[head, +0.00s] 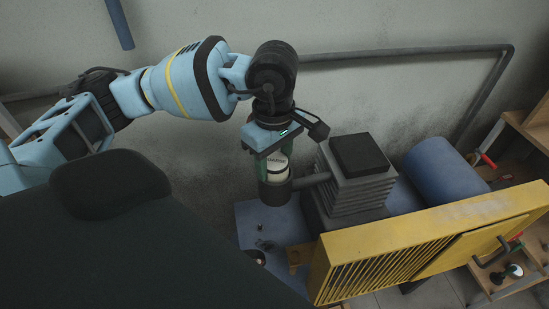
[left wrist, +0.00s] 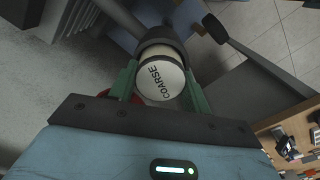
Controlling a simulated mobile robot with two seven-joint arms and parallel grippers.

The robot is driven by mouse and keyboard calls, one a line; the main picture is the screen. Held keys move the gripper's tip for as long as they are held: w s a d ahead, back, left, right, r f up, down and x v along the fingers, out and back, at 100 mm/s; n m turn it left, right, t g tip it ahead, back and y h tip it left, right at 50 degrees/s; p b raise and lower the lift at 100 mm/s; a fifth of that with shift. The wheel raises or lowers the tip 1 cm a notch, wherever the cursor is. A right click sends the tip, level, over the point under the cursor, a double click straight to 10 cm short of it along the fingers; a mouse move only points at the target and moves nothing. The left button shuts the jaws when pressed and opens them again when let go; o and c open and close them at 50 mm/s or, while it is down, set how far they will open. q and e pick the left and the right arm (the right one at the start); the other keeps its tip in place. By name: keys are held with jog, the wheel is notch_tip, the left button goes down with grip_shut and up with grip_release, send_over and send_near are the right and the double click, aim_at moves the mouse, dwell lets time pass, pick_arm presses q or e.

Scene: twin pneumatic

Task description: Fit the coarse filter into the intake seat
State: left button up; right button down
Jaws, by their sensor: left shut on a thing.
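The coarse filter (head: 277,168) is a white cylinder, and its face in the left wrist view (left wrist: 160,80) reads "COARSE". My left gripper (head: 274,170) points down and is shut on it, with a green finger on each side in the left wrist view (left wrist: 162,88). The intake seat (head: 273,193) looks like a dark round cup on a pipe, directly below the filter. In the left wrist view the seat's dark ring (left wrist: 160,36) surrounds the filter's far end. How deep the filter sits is hidden. My right gripper is out of view.
A grey finned block with a black top (head: 358,155) stands right of the seat, joined by the pipe. A yellow louvred panel (head: 400,250) stands in front, and a blue cylinder (head: 445,175) lies behind it. A blue plate (head: 255,222) with small parts lies below.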

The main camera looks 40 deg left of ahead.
aim_at(274, 160)
pick_arm(q)
jog(key=shift+s+f, duration=0.25)
jog(key=shift+f, duration=0.4)
jog(key=o, duration=0.7)
jog(key=shift+o, duration=1.4)
jog(key=shift+w+d+f, duration=0.1)
jog(key=shift+w+f, duration=0.05)
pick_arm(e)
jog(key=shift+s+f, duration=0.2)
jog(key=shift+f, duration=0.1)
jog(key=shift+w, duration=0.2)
pick_arm(q)
jog(key=shift+r, duration=0.25)
notch_tip(274, 160, up, 13)
jog(key=shift+r+p, duration=0.2)
jog(key=shift+p, duration=0.2)
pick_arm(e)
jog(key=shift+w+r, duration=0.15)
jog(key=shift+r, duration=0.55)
